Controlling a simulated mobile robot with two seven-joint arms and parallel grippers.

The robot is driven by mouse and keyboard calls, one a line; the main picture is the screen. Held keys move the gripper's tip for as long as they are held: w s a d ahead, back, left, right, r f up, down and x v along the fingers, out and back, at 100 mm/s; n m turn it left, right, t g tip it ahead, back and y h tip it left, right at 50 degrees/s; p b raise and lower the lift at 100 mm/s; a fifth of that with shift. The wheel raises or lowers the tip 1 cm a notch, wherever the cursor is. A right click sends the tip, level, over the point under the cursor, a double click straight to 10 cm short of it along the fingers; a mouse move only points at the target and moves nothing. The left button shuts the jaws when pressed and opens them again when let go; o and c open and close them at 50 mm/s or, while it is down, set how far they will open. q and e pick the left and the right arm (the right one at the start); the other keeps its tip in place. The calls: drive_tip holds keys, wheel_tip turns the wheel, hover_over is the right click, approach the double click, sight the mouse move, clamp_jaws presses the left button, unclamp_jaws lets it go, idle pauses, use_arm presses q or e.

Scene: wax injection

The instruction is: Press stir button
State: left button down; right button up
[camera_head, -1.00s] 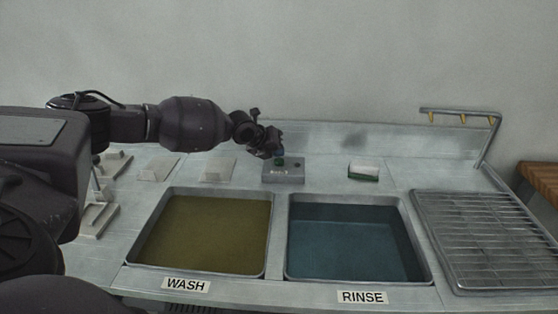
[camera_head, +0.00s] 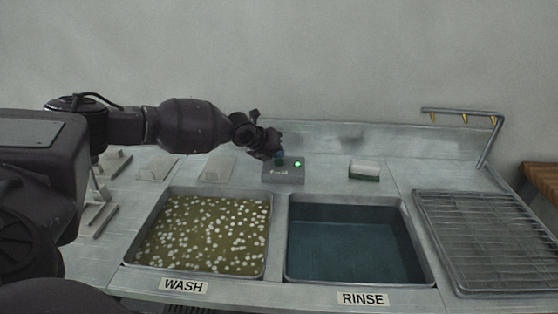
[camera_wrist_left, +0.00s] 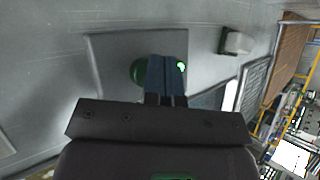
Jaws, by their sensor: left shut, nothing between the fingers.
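The stir button box is a small grey control box (camera_head: 284,177) behind the two basins, with a lit green lamp (camera_head: 298,164) on its top right. In the left wrist view the box (camera_wrist_left: 105,60) lies under my fingers, with a green button (camera_wrist_left: 138,72) partly hidden behind them and the lamp (camera_wrist_left: 181,66) lit. My left gripper (camera_head: 278,157) is at the button on top of the box. In the wrist view its fingers (camera_wrist_left: 165,68) are shut together with nothing between them. Whether they touch the button I cannot tell. My right gripper is not in view.
The WASH basin (camera_head: 127,262) holds yellow-green liquid covered in white bubbles. The RINSE basin (camera_head: 430,280) holds still blue liquid. A sponge (camera_head: 364,170) lies right of the box. A wire rack (camera_head: 485,235) and a hook rail (camera_head: 460,113) stand at the right.

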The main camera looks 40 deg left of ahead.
use_arm(q)
drive_tip(key=shift+r, duration=0.4)
drive_tip(key=shift+r, duration=1.5)
drive_tip(key=shift+r+p, duration=0.6)
drive_tip(key=shift+r, duration=0.9)
